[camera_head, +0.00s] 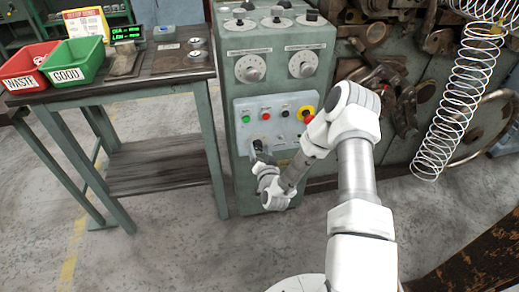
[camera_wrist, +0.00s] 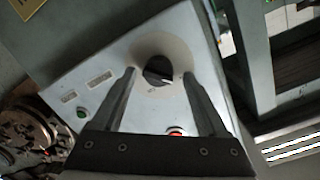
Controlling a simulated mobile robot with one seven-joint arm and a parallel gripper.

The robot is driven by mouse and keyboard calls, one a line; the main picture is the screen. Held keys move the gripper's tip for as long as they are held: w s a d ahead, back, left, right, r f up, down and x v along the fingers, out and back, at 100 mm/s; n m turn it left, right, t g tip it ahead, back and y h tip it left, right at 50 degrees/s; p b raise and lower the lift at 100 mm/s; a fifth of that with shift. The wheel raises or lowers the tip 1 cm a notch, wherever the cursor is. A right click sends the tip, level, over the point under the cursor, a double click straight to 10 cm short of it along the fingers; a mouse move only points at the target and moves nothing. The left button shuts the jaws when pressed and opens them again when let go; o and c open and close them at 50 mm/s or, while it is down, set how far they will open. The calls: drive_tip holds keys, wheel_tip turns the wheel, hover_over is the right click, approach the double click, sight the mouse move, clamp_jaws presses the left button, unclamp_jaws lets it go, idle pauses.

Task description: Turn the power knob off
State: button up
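The power knob (camera_wrist: 158,70) is a black round knob on a pale round plate on the light grey control panel (camera_wrist: 112,62). In the wrist view it sits between the tips of my gripper (camera_wrist: 159,74), one finger on each side. The fingers are open, and a gap shows between each finger and the knob. I cannot tell how far the tips are from the panel. In the head view my gripper (camera_head: 258,148) is at the lower left of the panel (camera_head: 290,130) and mostly hides the knob. The knob's setting is too small to read surely.
Above my gripper are a green button (camera_head: 246,119), a red button (camera_head: 265,117) and a red-and-yellow stop button (camera_head: 306,114). Two large dials (camera_head: 250,68) are higher up. A side table (camera_head: 150,80) holds a red bin (camera_head: 28,66) and a green bin (camera_head: 75,62). A coil spring (camera_head: 465,90) hangs right.

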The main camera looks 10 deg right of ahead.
drive_tip(key=shift+s+f, duration=0.1)
drive_tip(key=s+r+p, duration=0.2)
drive_tip(key=s, duration=1.5)
drive_tip(key=shift+p, duration=0.4)
drive_tip(key=shift+s, duration=0.1)
